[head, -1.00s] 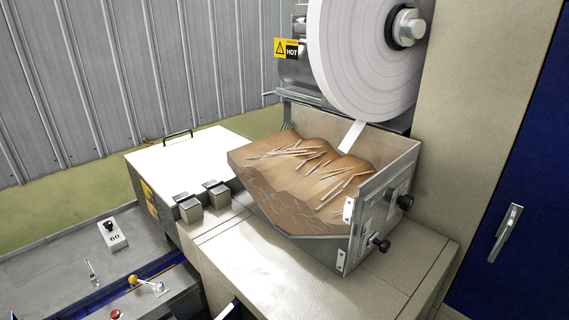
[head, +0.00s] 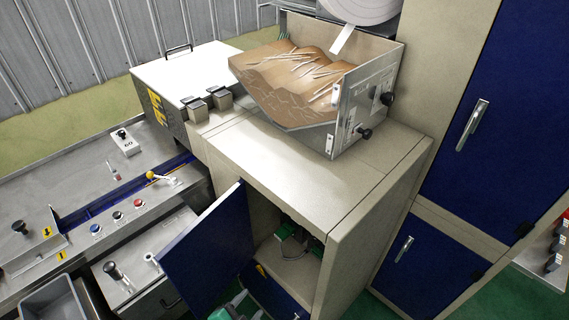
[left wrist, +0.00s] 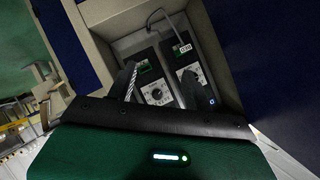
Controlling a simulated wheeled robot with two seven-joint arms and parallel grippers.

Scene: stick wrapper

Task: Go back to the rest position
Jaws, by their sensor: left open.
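My left gripper (left wrist: 160,74) shows in the left wrist view with its two dark fingers apart and nothing between them. It points into an open compartment that holds two dark control boxes (left wrist: 155,92) with dials. The fingers overlap the boxes in the picture; I cannot tell whether they touch. In the head view a green and grey part of my left arm shows at the bottom edge, below the open cabinet (head: 345,232); the fingers are not clear there. My right gripper is not in view.
The blue cabinet door (head: 212,250) stands open on the left of the opening. A hopper of sticks (head: 345,125) sits on top. A control bench (head: 75,190) with knobs and buttons lies left. Closed blue doors (head: 408,262) are at the right.

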